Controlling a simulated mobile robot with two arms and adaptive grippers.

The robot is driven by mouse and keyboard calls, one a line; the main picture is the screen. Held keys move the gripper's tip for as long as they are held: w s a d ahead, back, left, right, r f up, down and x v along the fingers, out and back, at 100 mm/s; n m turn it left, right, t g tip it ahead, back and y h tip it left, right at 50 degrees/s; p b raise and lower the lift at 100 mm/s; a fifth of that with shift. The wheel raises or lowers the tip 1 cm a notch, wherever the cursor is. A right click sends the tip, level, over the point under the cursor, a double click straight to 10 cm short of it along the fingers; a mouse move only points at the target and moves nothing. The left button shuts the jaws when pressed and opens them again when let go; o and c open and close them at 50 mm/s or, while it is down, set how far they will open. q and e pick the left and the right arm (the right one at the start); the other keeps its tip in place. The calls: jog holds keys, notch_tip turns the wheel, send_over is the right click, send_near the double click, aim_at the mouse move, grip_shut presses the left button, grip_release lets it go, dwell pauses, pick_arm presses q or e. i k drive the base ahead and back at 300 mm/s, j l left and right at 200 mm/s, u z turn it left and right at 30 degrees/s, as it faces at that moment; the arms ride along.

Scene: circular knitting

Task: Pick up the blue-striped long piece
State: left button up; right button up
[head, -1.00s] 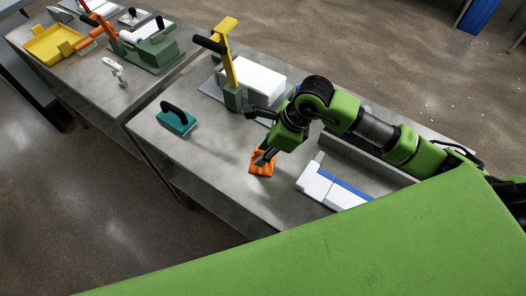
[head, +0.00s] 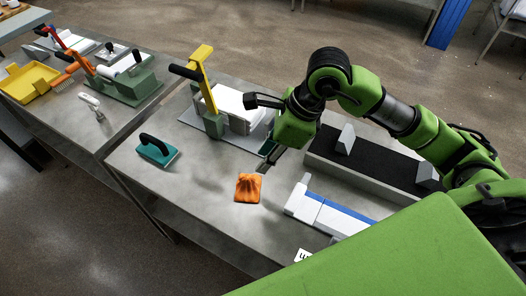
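The blue-striped long piece (head: 325,215) is white with a blue stripe along its upper side. It lies on the grey table (head: 205,205), and its right end is hidden behind green bodywork in front. My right gripper (head: 264,168) is above the table, left of and behind the piece, apart from it. I see no object in it, but its fingers are too small and edge-on to tell open from shut. My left gripper is not in view.
A teal-based tool with a black handle (head: 157,150), a yellow lever press (head: 208,85) and a dark-topped grey block with wedges (head: 375,165) stand around. The table front left is clear.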

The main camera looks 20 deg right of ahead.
aim_at(337, 221)
jog(key=k+j, duration=0.3)
jog(key=k, duration=0.15)
jog(key=k+j, duration=0.25)
jog(key=k, duration=0.25)
jog(key=k+j, duration=0.3)
jog(key=k, duration=0.15)
